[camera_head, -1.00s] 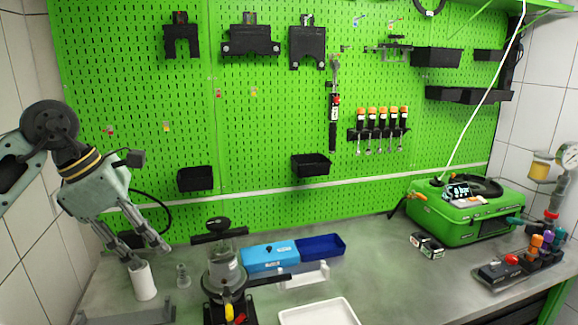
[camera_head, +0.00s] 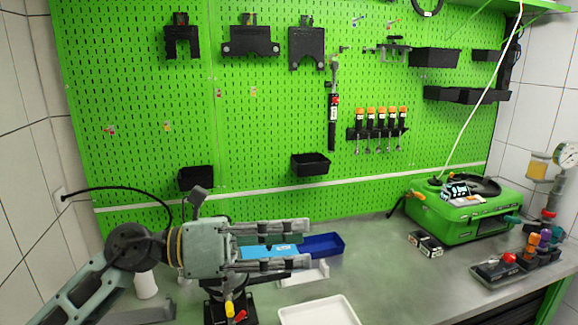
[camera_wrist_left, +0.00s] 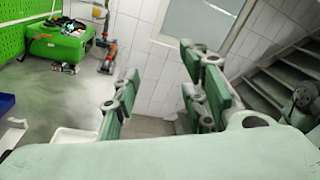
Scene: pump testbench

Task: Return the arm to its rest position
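My left arm comes in from the lower left of the head view. Its gripper (camera_head: 300,244) points to the right, level above the bench. Its two fingers are spread apart with nothing between them. In the left wrist view the open fingers (camera_wrist_left: 158,98) also show with a clear gap, and the tiled wall lies behind them. The gripper hides most of the pump device (camera_head: 218,307) and part of the blue box (camera_head: 262,252). My right gripper is in neither view.
A white cylinder (camera_head: 146,284) stands at the left, partly behind my arm. The green case (camera_head: 465,212) stands at the right. The bench between is largely clear.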

